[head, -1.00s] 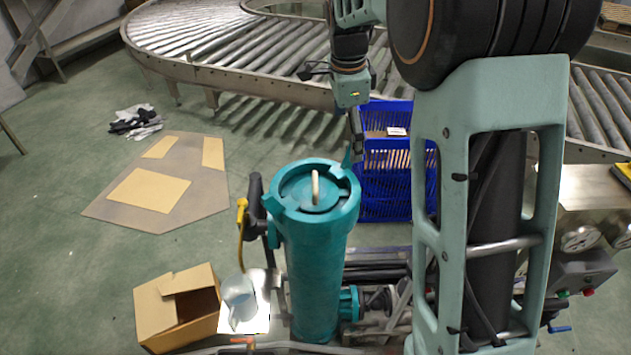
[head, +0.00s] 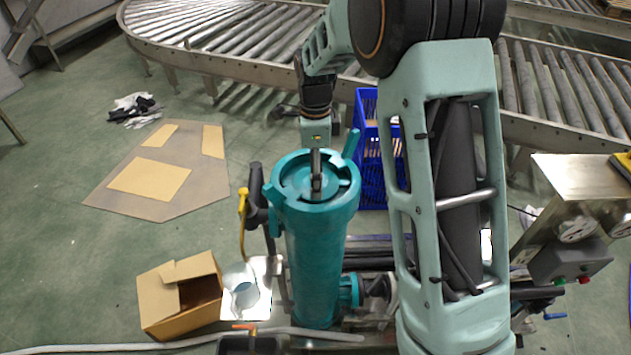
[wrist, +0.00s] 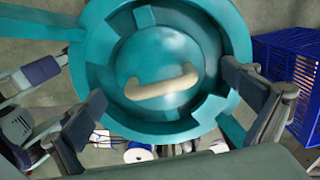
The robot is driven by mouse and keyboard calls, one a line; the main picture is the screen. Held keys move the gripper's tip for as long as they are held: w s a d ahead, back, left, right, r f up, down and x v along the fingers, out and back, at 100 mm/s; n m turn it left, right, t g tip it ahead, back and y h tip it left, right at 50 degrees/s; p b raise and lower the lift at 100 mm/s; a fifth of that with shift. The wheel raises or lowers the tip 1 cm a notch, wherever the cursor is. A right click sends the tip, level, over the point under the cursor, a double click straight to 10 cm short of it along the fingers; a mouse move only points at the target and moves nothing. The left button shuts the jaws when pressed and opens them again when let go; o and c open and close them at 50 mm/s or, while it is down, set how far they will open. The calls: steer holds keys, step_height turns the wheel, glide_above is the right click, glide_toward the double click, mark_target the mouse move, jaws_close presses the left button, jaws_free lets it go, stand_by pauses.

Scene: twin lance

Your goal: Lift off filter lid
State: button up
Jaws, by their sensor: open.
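The teal filter housing (head: 318,255) stands upright, with its round teal lid (wrist: 168,58) seated in the notched top ring. The lid carries a cream bar handle (wrist: 162,84), seen whole in the wrist view. My gripper (head: 316,188) points down over the lid in the head view and hides the handle there. In the wrist view my gripper (wrist: 165,100) is open, one finger on each side of the handle. The fingers look apart from the handle. I cannot tell the exact height between the fingertips and the lid.
A blue crate (head: 370,170) stands right behind the housing. A black-and-yellow lever (head: 244,203) is at its left. A cardboard box (head: 180,295) and a clear jug (head: 240,285) on a white sheet stand lower left. A roller conveyor (head: 200,35) runs behind.

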steer(key=shift+f, duration=0.8)
steer(key=shift+c, duration=0.4)
